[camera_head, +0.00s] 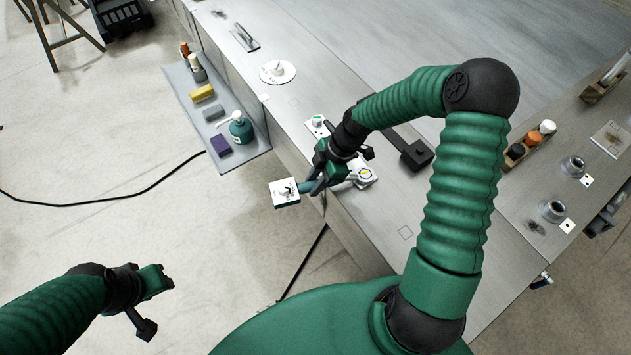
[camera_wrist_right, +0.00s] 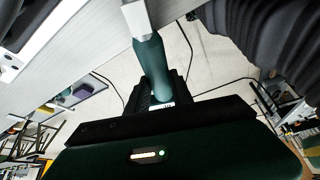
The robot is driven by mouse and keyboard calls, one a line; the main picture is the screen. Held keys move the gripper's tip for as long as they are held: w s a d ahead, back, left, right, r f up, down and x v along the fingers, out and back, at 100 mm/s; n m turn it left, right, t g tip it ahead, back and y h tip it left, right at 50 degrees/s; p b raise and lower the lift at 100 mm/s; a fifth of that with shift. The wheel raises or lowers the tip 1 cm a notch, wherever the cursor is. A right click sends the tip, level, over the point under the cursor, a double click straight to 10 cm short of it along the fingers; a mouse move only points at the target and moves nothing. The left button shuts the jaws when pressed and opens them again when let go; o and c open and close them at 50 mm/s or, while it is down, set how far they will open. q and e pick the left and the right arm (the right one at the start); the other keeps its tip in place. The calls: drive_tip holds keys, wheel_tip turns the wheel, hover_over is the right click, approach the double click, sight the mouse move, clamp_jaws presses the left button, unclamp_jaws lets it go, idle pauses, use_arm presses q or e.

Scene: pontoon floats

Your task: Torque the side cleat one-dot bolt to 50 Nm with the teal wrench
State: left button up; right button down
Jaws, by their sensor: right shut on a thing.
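My right gripper (camera_head: 328,172) is shut on the teal wrench, whose handle (camera_head: 305,187) sticks out to the left over the deck edge. The handle also shows between the jaws in the wrist view (camera_wrist_right: 152,65), with a pale metal part (camera_wrist_right: 137,18) at its far end. I cannot tell whether the head is seated on a bolt, and no dot marks are readable. My left gripper (camera_head: 150,300) is open and empty over the floor.
A white square dial plate (camera_head: 285,193) shows at the handle's outer end. A side shelf (camera_head: 215,125) holds bottles and blocks. The right deck holds bottles and metal rings.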

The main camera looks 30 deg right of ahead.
drive_tip(key=shift+w, duration=0.25)
drive_tip(key=shift+w+d+m, duration=0.1)
drive_tip(key=shift+w+m, duration=0.3)
drive_tip(key=shift+w, duration=0.05)
drive_tip(key=shift+w+d+m+t, duration=0.2)
drive_tip(key=shift+w+m+t, duration=0.2)
drive_tip(key=shift+w+m, duration=0.25)
drive_tip(key=shift+w, duration=0.1)
idle(0.4)
drive_tip(key=shift+w+d+m+b, duration=0.25)
drive_tip(key=shift+w+m+b, duration=0.1)
drive_tip(key=shift+w, duration=0.1)
drive_tip(key=shift+w+r, duration=0.1)
drive_tip(key=shift+w+d+t, duration=0.15)
drive_tip(key=shift+t, duration=0.15)
drive_tip(key=shift+w+d+m, duration=0.25)
drive_tip(key=shift+w+m, duration=0.2)
drive_tip(key=shift+m, duration=0.15)
